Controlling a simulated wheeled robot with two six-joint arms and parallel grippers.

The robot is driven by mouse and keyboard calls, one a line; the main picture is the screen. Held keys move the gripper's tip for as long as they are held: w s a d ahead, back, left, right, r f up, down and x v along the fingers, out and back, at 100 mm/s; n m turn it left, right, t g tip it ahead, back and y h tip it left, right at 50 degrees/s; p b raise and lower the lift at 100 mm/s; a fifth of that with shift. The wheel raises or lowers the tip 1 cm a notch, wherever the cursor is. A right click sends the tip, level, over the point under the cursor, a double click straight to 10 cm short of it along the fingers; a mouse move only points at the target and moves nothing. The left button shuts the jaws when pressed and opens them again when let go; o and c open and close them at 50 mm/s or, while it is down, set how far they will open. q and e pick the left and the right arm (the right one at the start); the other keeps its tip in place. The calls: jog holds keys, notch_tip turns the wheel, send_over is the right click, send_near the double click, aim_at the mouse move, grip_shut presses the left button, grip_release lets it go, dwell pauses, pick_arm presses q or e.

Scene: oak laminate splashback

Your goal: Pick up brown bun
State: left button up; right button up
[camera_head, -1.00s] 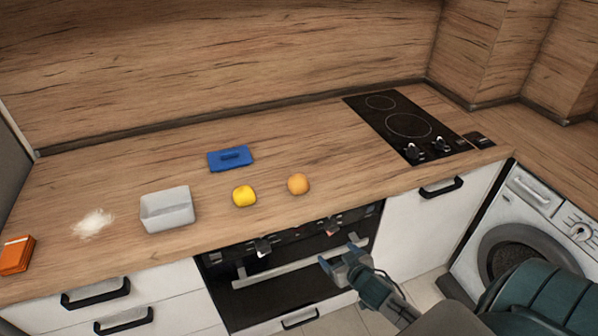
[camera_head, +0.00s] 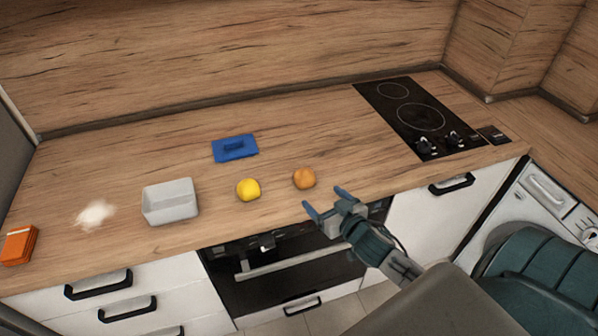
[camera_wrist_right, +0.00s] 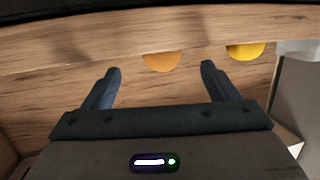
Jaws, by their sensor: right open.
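The brown bun (camera_head: 304,178) is a small round orange-brown thing on the wooden counter, near its front edge. My right gripper (camera_head: 324,199) is open and empty, close to the bun on its front right side and apart from it. My left gripper is not in view.
A yellow round item (camera_head: 248,189) sits just left of the bun. A black cooktop (camera_head: 420,117) is at right.

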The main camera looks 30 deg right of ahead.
aim_at(310, 183)
jog(key=shift+w+d+p, duration=0.2)
jog(key=shift+w+p, duration=0.15)
jog(key=shift+w, duration=0.45)
jog(key=p+x, duration=0.1)
jog(key=x, duration=0.2)
jog(key=shift+a+r, duration=0.1)
jog(key=shift+w, duration=0.35)
jog(key=p+x, duration=0.1)
jog(key=x, duration=0.1)
jog(key=r+p+x, duration=0.1)
jog(key=x, duration=0.1)
jog(key=shift+w+a+f+p, duration=0.1)
jog(key=shift+w+f+p, duration=0.1)
jog(key=shift+w+p, duration=0.2)
jog(key=shift+w+f, duration=0.2)
jog(key=shift+w, duration=0.2)
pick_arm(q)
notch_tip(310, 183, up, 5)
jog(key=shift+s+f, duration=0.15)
pick_arm(e)
jog(key=shift+s, duration=0.1)
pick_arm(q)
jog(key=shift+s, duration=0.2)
pick_arm(e)
jog(key=c, duration=1.1)
